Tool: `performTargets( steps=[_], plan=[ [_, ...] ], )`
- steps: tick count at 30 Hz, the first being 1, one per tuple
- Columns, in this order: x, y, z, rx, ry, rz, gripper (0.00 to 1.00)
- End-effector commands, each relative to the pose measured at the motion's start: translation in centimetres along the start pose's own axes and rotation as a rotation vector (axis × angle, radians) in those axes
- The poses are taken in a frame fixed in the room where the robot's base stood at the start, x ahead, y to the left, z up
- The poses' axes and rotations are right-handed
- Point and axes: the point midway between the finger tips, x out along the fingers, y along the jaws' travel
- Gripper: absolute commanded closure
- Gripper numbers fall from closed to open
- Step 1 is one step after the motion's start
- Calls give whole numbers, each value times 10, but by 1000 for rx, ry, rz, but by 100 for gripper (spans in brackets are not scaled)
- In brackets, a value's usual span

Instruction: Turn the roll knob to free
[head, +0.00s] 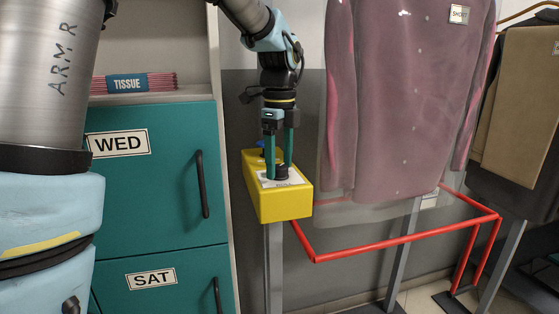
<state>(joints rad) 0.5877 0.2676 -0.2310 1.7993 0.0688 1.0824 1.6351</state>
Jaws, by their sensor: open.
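The roll knob (282,173) is a small black knob on a pale label plate, on top of the yellow control box (280,206). The lettering on the plate is too small to read, so I cannot tell the knob's setting. My gripper (279,174) points down at it with two teal fingers. The fingers are open, one on the left and one on the right of the knob. I cannot tell whether either finger touches it. The far side of the knob is hidden.
A blue part (261,144) sits at the box's back end. A red rail (405,242) runs right of the box, below a bagged mauve garment (400,90). Teal cabinet doors (165,205) with black handles stand close on the left.

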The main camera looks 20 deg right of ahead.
Motion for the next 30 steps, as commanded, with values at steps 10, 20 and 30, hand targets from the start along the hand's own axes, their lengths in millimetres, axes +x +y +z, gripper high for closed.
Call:
performTargets(
  steps=[10, 20, 30],
  plan=[
    [0, 0, 0, 0, 0, 0, 34],
    [0, 0, 0, 0, 0, 0, 71],
    [0, 0, 0, 0, 0, 1, 100]
  ],
)
